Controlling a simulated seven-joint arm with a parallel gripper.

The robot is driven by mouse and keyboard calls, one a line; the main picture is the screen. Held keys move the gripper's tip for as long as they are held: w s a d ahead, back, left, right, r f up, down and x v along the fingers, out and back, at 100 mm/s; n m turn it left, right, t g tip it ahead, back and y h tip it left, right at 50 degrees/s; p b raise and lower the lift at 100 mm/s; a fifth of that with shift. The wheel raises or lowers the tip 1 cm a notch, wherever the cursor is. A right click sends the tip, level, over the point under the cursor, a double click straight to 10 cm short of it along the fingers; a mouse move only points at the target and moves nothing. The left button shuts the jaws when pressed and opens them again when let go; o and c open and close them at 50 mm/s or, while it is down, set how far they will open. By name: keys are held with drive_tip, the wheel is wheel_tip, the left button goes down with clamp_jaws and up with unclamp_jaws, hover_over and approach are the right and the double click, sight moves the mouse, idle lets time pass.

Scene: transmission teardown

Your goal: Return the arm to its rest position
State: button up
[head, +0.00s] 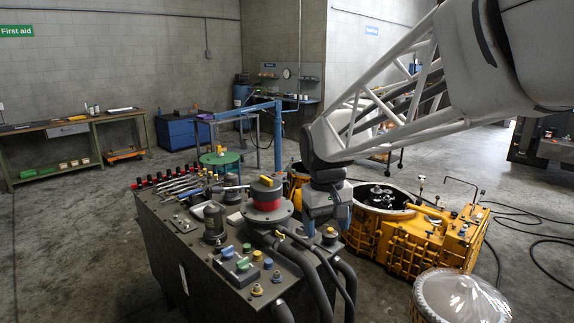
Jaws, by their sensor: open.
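My white lattice arm (400,100) reaches in from the upper right and bends down at a dark wrist joint. My gripper (328,226) hangs below it, pointing down, over the right edge of a dark grey tool-topped unit (165,240). Its fingers are small and dark against the hoses; it is open and I see nothing held. A red and yellow capped round flange (267,203) stands just left of the gripper. The yellow transmission housing (405,245) lies just right of it, its top open and showing dark parts inside.
A small blue and yellow fitting (330,236) sits close below the gripper. Thick black hoses (305,262) curve over the unit's front. A clear dome (462,298) stands at the lower right. A blue hoist (277,135) and green round table (220,158) stand behind. Floor at left is clear.

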drive_tip(key=s+d+f+m+t, duration=0.1)
drive_tip(key=s+d, duration=0.4)
drive_tip(key=s, duration=0.7)
drive_tip(key=s+d+f+m+t, duration=0.1)
drive_tip(key=s+d+f, duration=0.3)
drive_tip(key=s, duration=0.8)
drive_tip(key=shift+s+d+f+m+t, duration=0.2)
drive_tip(key=shift+s+d+m+t, duration=0.2)
drive_tip(key=shift+m, duration=0.5)
